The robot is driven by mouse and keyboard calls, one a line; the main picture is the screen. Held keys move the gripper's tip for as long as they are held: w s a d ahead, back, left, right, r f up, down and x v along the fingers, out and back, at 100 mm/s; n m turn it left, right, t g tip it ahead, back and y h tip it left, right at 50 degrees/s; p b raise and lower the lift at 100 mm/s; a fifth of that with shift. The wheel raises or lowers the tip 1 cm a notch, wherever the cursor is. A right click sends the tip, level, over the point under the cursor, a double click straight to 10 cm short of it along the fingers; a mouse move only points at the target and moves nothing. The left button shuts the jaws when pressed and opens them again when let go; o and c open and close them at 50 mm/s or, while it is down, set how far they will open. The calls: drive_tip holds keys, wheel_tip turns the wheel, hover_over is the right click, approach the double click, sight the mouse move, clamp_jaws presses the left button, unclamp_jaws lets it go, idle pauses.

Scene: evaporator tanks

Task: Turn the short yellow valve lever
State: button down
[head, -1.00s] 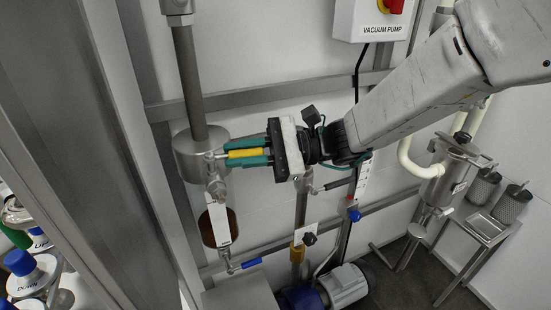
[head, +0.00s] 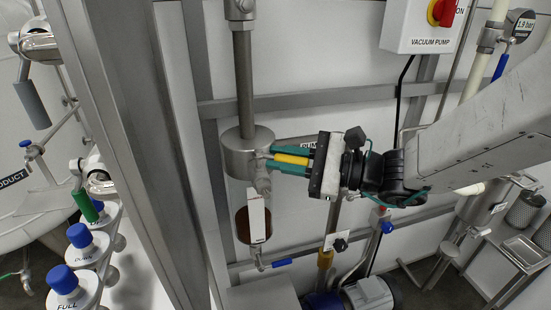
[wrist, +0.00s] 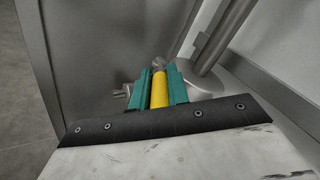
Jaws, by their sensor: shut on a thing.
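In the wrist view the yellow lever (wrist: 159,91) lies lengthwise between the two green fingers (wrist: 160,88). The valve body shows only in part past the fingertips there.
A steel post (head: 140,150) stands close to the left of the valve. A vacuum pump box (head: 422,25) is on the wall at upper right. Blue-capped bottles (head: 66,279) stand at left.

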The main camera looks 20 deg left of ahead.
drive_tip(key=shift+d+f, duration=0.1)
drive_tip(key=shift+d, duration=0.05)
drive_tip(key=c, duration=1.3)
unclamp_jaws()
drive_tip(key=shift+d, duration=0.15)
drive_tip(key=shift+c, duration=0.2)
drive_tip(key=d, duration=0.7)
drive_tip(key=shift+w+d, duration=0.25)
drive_tip(key=shift+w, duration=0.15)
